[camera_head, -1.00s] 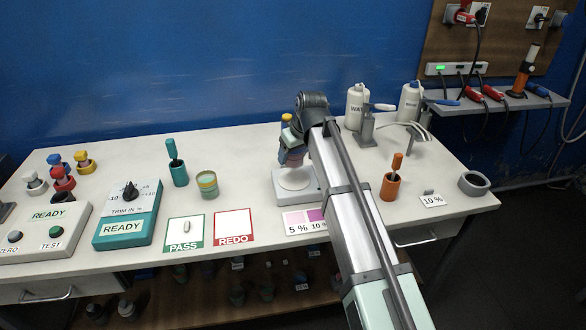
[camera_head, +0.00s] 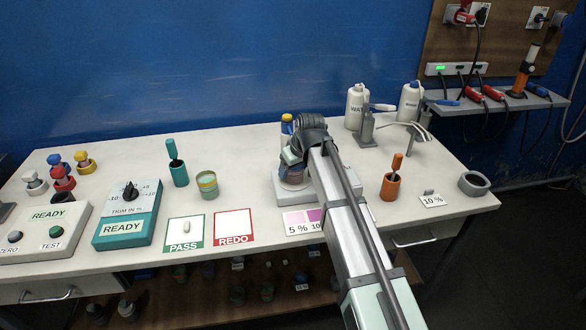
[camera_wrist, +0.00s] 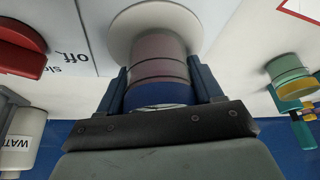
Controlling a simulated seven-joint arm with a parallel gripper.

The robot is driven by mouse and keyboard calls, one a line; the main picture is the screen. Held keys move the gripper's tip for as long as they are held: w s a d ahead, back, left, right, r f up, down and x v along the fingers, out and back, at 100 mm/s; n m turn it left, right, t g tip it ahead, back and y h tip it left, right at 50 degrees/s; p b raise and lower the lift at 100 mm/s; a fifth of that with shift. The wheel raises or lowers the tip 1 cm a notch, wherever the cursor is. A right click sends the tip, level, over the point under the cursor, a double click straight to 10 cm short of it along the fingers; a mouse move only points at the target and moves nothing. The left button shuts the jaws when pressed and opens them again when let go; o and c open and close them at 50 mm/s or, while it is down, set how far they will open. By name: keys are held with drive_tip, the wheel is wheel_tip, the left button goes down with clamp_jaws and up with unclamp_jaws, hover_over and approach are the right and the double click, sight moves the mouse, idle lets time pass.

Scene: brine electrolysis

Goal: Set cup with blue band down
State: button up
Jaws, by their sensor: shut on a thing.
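The cup with the blue band (camera_wrist: 158,62) is a purple-grey cylinder between my gripper's two blue fingers (camera_wrist: 160,82) in the wrist view. Its blue band (camera_wrist: 160,94) is near the palm. The cup's far end is against or just above a round white plate (camera_wrist: 205,22); I cannot tell whether they touch. In the head view the cup (camera_head: 293,174) is partly hidden under my gripper (camera_head: 289,160), over the grey-white plate device (camera_head: 282,193). My gripper is shut on the cup, which looks upright.
A banded green-yellow cup (camera_head: 208,185) and a teal holder (camera_head: 179,174) stand to the left. An orange holder (camera_head: 390,188) and white bottles (camera_head: 357,106) stand to the right. A yellow-topped bottle (camera_head: 286,128) is close behind. The PASS (camera_head: 183,233) and REDO (camera_head: 233,226) cards lie in front left.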

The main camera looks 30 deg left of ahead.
drive_tip(key=o, duration=1.2)
drive_tip(key=v, duration=1.2)
drive_tip(key=shift+r, duration=0.1)
drive_tip(key=shift+o, duration=0.2)
